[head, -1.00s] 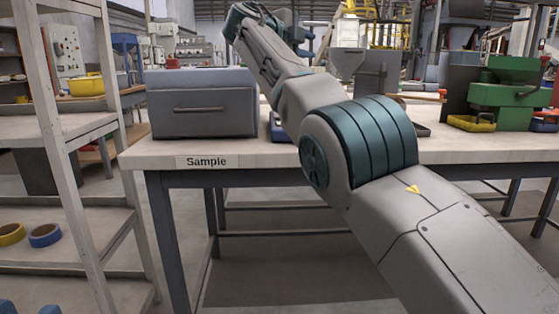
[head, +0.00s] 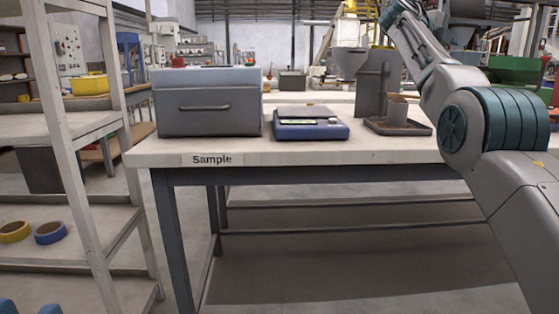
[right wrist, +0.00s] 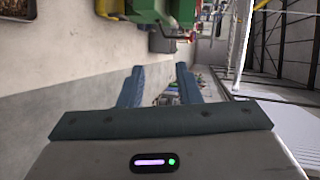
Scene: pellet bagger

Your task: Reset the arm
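My right arm slants up from the lower right of the head view, and its upper end runs to the top edge. In the right wrist view my right gripper (right wrist: 158,75) has its two blue fingers apart, with nothing held between them. My left gripper (head: 28,306) shows only as two blue fingertips, spread apart, at the bottom left corner of the head view. Nothing shows between them; the rest is out of frame.
The Sample table (head: 320,152) carries a grey-blue drawer box (head: 209,108), a blue scale (head: 310,124) and a dark tray (head: 400,127) with a stand. A shelf rack (head: 80,120) with yellow tape (head: 14,232) and blue tape (head: 50,233) stands left. A green machine (right wrist: 145,9) shows in the right wrist view.

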